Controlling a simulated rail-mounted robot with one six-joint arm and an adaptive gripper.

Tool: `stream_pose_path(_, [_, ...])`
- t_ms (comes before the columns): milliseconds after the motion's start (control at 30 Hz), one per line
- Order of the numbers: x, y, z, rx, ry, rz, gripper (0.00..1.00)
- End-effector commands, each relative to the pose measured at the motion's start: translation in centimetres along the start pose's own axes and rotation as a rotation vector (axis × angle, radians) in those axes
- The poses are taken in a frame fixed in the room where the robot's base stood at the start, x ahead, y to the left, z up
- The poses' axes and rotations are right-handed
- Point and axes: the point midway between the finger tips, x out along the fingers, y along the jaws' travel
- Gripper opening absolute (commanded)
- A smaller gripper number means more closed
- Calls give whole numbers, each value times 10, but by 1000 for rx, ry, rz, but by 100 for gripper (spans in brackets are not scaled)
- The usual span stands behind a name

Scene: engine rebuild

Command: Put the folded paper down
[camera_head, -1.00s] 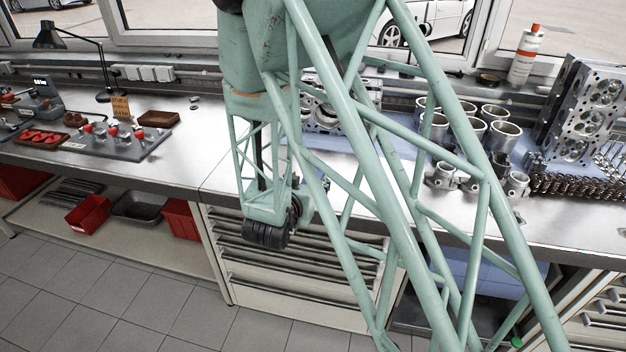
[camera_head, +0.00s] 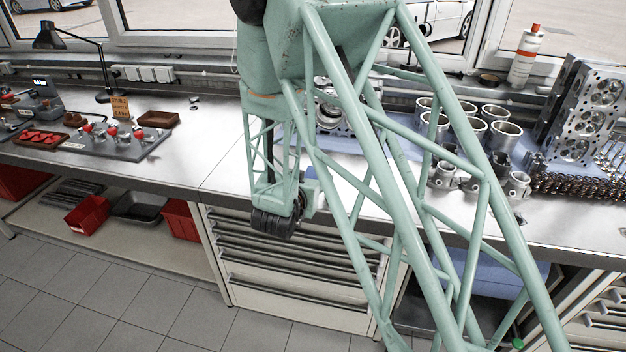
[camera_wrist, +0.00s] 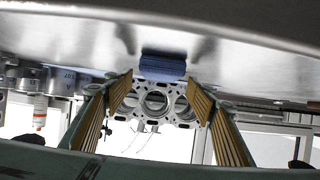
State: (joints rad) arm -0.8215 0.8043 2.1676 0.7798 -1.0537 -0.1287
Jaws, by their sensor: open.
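A small blue, layered block that looks like the folded paper (camera_wrist: 162,66) shows in the wrist view. It rests against the bench top (camera_wrist: 60,40), which fills the upper part of this upside-down view. My gripper (camera_wrist: 160,90) is open, with one ribbed finger at each side of the picture. The blue block shows between the fingertips, and I see no finger touching it. In the head view my arm hides the gripper's fingers, and I cannot make out the folded paper there.
A metal engine part with round bores (camera_wrist: 155,103) stands behind the blue block. In the head view, cylinder liners (camera_head: 500,134), a cylinder head (camera_head: 590,105) and springs (camera_head: 580,187) crowd the right. Bare bench (camera_head: 215,135) lies left of my arm.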

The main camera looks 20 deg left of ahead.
Motion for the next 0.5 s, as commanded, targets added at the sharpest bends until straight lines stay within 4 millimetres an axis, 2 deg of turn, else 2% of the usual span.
stream_pose_path(200, [23,1,0,1,0,2,51])
stream_pose_path(500, [31,1,-1,0,0,0,51])
